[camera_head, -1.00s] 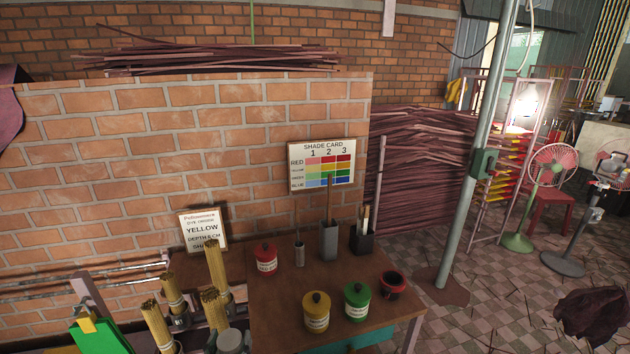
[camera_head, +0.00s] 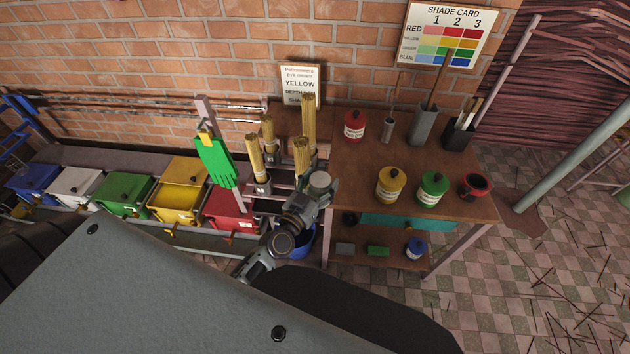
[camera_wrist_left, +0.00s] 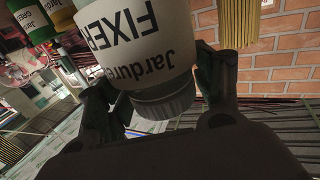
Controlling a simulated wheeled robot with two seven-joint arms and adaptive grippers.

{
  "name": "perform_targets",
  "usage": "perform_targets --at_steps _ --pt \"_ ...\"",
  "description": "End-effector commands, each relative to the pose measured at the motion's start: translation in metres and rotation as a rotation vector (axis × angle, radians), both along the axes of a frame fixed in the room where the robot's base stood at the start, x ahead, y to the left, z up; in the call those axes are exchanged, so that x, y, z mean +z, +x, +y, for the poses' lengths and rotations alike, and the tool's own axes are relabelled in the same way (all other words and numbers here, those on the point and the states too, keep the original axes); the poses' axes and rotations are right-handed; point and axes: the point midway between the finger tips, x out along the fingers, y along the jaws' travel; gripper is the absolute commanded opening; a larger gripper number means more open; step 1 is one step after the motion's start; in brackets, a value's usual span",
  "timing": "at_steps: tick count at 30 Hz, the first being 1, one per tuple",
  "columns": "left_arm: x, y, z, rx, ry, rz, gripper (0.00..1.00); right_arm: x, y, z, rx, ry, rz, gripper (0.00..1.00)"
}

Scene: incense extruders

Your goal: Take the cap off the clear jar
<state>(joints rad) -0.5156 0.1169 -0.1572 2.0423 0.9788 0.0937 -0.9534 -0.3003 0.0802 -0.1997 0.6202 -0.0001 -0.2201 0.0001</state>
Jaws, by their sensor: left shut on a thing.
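In the left wrist view a jar (camera_wrist_left: 140,40) with a white FIXER label hangs large, its lettering upside down in that picture. Its grey ribbed cap (camera_wrist_left: 165,102) is below the label, against the jar with no clear gap. My left gripper (camera_wrist_left: 160,98) has a dark finger on each side of the cap and is shut on it. In the head view my left gripper (camera_head: 312,192) is at the left end of the wooden table, with the round grey cap top (camera_head: 320,180) at its tip. The jar's body is mostly hidden there. My right gripper is not in view.
Bundles of incense sticks (camera_head: 302,155) stand close behind the gripper. Red (camera_head: 354,125), yellow (camera_head: 391,185) and green (camera_head: 432,190) jars stand on the wooden table (camera_head: 345,185). Coloured bins (camera_head: 180,188) line the left. The table's middle has some bare room.

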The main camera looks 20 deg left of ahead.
Motion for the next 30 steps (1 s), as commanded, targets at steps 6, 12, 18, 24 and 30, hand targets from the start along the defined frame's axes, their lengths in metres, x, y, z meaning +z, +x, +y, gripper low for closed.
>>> perform_targets --at_steps 6,12,18,24,30 --pt "0.023 0.004 -0.028 -0.125 0.002 -0.008 0.00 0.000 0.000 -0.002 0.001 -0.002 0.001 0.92" --pt "0.039 0.006 -0.052 -0.226 0.001 -0.007 0.00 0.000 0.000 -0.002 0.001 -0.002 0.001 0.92" --pt "0.053 0.007 -0.072 -0.312 0.002 -0.007 0.00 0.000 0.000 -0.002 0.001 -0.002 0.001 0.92" --pt "0.065 0.008 -0.089 -0.388 0.002 -0.006 0.00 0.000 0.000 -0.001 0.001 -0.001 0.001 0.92" --pt "0.076 0.010 -0.105 -0.458 0.002 -0.007 0.00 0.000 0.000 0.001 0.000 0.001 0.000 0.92"
